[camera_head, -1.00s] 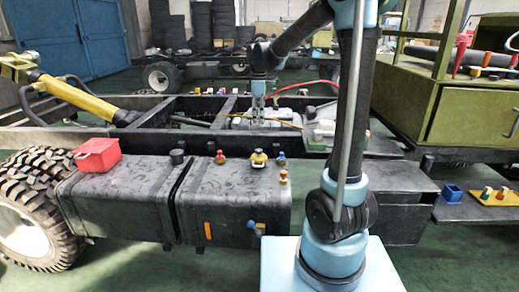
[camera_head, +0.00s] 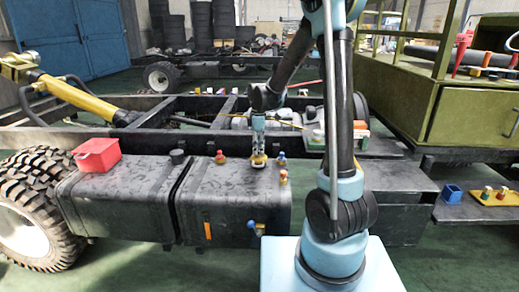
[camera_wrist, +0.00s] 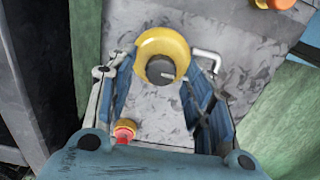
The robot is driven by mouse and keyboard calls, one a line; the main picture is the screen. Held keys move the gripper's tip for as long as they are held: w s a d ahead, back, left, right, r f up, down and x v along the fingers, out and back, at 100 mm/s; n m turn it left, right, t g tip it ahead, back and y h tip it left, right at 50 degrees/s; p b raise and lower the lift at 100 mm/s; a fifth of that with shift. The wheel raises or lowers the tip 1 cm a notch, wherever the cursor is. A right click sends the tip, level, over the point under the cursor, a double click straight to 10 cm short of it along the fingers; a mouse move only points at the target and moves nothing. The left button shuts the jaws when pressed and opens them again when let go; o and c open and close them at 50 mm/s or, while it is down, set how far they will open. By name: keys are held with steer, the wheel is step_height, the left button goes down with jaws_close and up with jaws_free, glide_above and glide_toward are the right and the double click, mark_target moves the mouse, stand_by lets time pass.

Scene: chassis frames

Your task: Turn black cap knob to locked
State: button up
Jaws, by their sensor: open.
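The black cap knob (camera_wrist: 161,70) is a dark round cap on a yellow round base (camera_wrist: 172,42), seen from above in the wrist view. In the head view its yellow base (camera_head: 258,164) shows on top of the right-hand dark tank, mostly hidden by my gripper. My gripper (camera_head: 258,154) points down over it. In the wrist view my gripper (camera_wrist: 158,78) is open, with one blue finger on each side of the cap. Gaps show between cap and fingers. A pale bent bar (camera_wrist: 207,56) lies beside the base. The cap's lock marking cannot be read.
A red-topped knob (camera_head: 220,157) stands left of my gripper. A blue-and-red knob (camera_head: 281,158) and another small knob (camera_head: 283,177) stand right. A blue knob (camera_head: 251,225) is on the tank's front. A red box (camera_head: 97,154) sits on the left tank.

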steer(key=shift+f, duration=0.35)
steer(key=shift+c, duration=0.6)
steer(key=c, duration=1)
steer(key=shift+o, duration=0.2)
steer(key=shift+d, duration=0.1)
